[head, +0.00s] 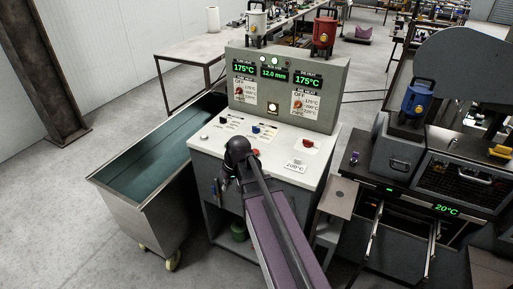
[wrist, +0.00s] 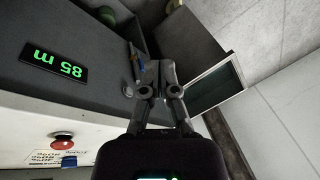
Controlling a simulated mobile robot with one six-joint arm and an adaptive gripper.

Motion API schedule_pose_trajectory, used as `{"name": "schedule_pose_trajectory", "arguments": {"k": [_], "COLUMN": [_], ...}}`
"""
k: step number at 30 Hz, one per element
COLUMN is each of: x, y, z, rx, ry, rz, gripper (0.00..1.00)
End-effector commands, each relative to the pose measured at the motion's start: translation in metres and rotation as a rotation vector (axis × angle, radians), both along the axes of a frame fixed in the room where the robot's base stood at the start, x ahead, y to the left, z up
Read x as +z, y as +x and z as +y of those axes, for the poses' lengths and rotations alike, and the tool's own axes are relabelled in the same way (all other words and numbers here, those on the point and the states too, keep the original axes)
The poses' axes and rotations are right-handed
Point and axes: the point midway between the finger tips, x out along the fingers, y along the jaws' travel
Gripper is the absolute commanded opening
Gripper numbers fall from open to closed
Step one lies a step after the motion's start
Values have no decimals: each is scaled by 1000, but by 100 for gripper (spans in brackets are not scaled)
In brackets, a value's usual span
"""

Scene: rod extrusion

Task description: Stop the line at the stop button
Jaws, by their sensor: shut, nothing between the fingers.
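The control console (head: 280,172) stands in the middle of the head view with a white sloped desk. A red button (head: 307,143) sits at the desk's right, and another small red piece (head: 256,152) shows beside my arm. A red mushroom button (wrist: 62,138) with a white label shows at lower left in the wrist view. The label is too small and turned to read, and I cannot tell which red piece it matches. My gripper (wrist: 158,65) is shut and empty, apart from that button, by the console's front. In the head view my arm partly hides it.
A water trough (head: 150,150) stands left of the console. The upright panel (head: 285,88) shows lit 175°C readings, with white and red pots (head: 325,34) behind. An oven (head: 430,190) stands to the right. A green display (wrist: 55,64) reads 85 m on the console front.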

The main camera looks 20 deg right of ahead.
Motion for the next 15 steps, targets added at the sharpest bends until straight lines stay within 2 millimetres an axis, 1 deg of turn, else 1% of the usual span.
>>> {"name": "schedule_pose_trajectory", "arguments": {"k": [1,5,6,8,9,11,12,15], "x": [12,32,39,49,56,65,71,84], "y": [24,63,75,92,102,116,124,140], "z": [-16,-50,-62,-81,-93,-112,-125,-151], "rx": [-8,-15,-18,-25,-28,-36,-41,-54], "ry": [35,124,149,185,206,235,252,284], "rz": [-29,-115,-142,-188,-217,-262,-290,-352], "gripper": [0,0,0,0,0,0,0,0]}}
